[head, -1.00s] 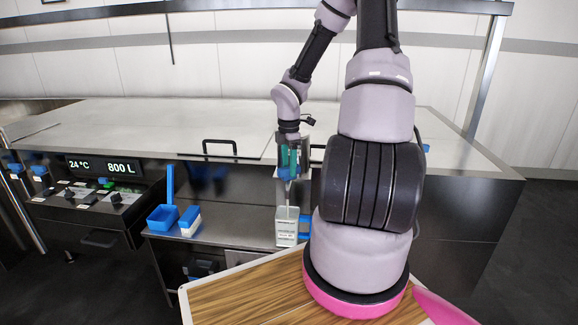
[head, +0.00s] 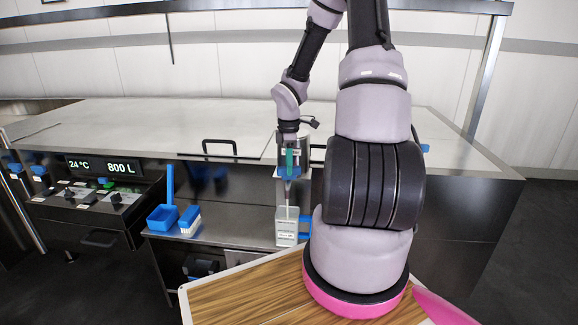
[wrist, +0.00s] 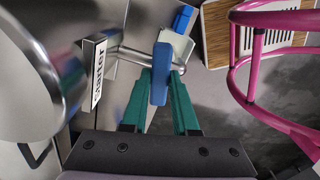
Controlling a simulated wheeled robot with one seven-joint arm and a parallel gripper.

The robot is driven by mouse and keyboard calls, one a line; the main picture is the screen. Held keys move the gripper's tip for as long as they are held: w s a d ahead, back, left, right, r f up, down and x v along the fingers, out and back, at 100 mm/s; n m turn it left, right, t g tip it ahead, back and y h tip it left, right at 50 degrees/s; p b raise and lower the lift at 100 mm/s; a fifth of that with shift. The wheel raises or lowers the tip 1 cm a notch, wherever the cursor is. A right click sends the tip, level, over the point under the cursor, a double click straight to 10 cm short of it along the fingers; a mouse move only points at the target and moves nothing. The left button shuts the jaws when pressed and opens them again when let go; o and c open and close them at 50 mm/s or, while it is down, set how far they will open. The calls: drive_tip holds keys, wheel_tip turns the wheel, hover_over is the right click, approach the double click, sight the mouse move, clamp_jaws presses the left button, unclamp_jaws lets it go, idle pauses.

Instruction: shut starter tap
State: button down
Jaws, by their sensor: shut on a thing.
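The starter tap's blue handle (wrist: 160,75) lies between the green fingers of my gripper (wrist: 163,90) in the wrist view. The fingers are shut on it. The handle lies across a thin metal pipe, close to a label reading "Starter" (wrist: 93,75). In the head view my gripper (head: 290,162) points down at the front of the vat, with the blue handle (head: 290,172) at its tips. A white container (head: 286,226) stands below the tap; it also shows behind the handle in the wrist view (wrist: 178,48). The tap's body is mostly hidden.
A blue scoop (head: 162,217) and a blue-and-white brush (head: 190,221) lie on the steel shelf to the left. A control panel (head: 85,190) reads 24 °C and 800 L. A wooden board (head: 240,298) is in front. A pink ring frame (wrist: 240,55) shows at right in the wrist view.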

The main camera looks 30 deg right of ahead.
drive_tip(key=shift+m, duration=1.3)
drive_tip(key=c, duration=0.7)
unclamp_jaws()
drive_tip(key=shift+r, duration=0.1)
wheel_tip(320, 180, up, 11)
drive_tip(key=shift+f, duration=0.2)
